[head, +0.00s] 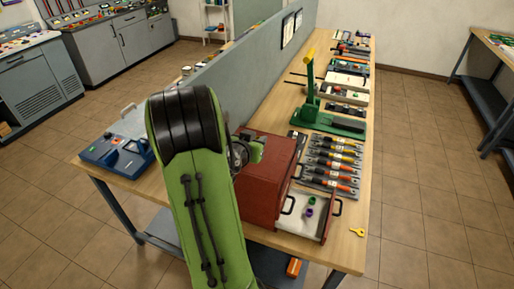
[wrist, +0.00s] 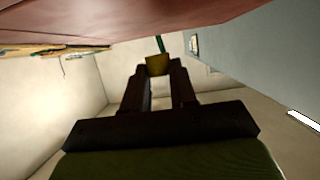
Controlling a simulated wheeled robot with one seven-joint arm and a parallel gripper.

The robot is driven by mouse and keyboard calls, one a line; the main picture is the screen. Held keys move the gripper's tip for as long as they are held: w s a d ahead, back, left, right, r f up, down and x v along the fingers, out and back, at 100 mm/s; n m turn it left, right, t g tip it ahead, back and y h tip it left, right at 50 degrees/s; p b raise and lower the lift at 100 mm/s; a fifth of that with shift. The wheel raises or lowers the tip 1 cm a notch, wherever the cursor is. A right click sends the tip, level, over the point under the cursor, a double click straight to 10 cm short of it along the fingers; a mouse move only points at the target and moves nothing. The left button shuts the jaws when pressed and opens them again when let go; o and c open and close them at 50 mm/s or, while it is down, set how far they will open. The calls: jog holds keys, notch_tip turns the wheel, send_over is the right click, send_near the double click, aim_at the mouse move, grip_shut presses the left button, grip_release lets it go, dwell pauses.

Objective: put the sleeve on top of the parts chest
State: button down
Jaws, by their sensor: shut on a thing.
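The parts chest (head: 265,178) is a dark red box near the front of the long wooden bench, with a drawer (head: 291,222) pulled out. Its red surface also fills the top of the wrist view (wrist: 100,25). In the wrist view my gripper (wrist: 161,82) is shut on a small yellow-brown piece, which I take for the sleeve (wrist: 157,64). The red surface lies close to the held piece; I cannot tell whether they touch. In the head view my green arm hides the fingers and the piece, beside the chest's upper left.
A green ring (head: 311,200) and a purple ring (head: 309,212) lie in the drawer. Several orange-and-yellow handled tools (head: 332,165) and a green lever press (head: 320,115) stand beyond the chest. A grey partition (head: 250,62) runs along the bench. A blue device (head: 115,150) sits left.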

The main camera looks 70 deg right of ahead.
notch_tip(320, 180, down, 3)
jog(key=shift+d+r, duration=0.1)
jog(key=shift+d, duration=0.05)
jog(key=shift+b, duration=0.35)
jog(key=c, duration=0.9)
grip_release()
